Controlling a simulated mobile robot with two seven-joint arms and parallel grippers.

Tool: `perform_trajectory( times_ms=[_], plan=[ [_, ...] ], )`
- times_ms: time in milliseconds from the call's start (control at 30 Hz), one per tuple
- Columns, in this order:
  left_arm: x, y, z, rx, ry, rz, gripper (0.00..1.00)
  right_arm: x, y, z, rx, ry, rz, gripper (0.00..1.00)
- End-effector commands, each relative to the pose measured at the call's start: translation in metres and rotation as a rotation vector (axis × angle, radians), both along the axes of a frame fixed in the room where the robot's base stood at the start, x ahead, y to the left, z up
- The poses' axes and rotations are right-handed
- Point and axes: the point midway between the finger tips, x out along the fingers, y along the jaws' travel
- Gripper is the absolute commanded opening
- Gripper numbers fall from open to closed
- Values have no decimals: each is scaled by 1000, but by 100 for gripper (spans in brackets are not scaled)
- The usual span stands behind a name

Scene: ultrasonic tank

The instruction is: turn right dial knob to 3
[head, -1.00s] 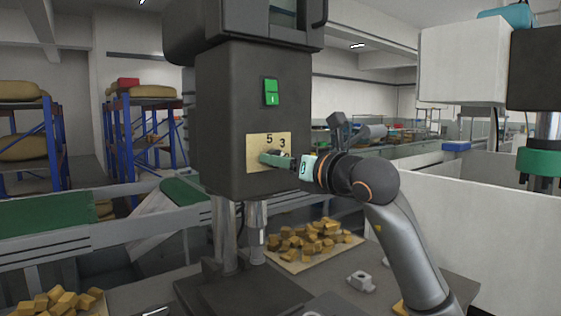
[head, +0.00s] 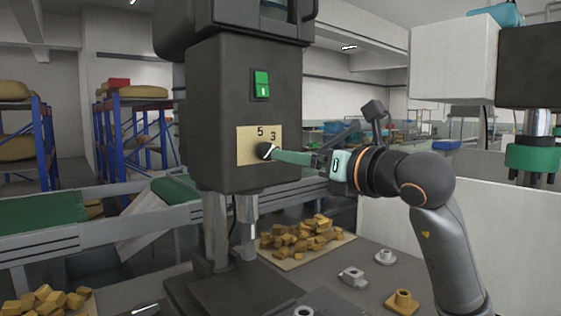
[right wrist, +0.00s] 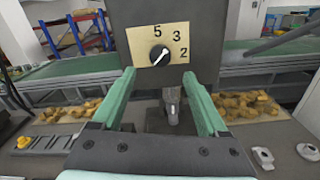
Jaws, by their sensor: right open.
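The dial knob (right wrist: 159,55) is black and round with a white pointer line, on a tan plate (right wrist: 137,50) marked 5, 3 and 2. In the right wrist view the line runs from lower left to upper right, its upper end toward the 3. In the head view the knob (head: 265,151) shows at the tips of my right gripper (head: 276,155). My right gripper, also in the right wrist view (right wrist: 158,76), is open. Its green fingers are spread on either side below the knob, with nothing between them. My left gripper is not in view.
The plate is on a dark machine column (head: 222,110) with a green switch (head: 261,83) above. Below are a pile of yellowish blocks (head: 305,236) and small metal parts (head: 352,277) on the table. A white panel (head: 395,225) stands behind my right arm.

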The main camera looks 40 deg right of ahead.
Motion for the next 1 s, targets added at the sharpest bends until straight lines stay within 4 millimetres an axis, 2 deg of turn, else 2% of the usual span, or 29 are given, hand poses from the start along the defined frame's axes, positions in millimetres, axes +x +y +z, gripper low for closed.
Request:
perform_trajectory(
  times_ms=[100,300,1000],
  plan=[
    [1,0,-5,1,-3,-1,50,-22,-2,-2,-2,-1,-2,76],
    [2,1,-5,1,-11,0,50,-41,-3,-1,0,1,-1,76],
    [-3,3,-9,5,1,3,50,-43,-3,0,1,1,0,76]
  ],
)
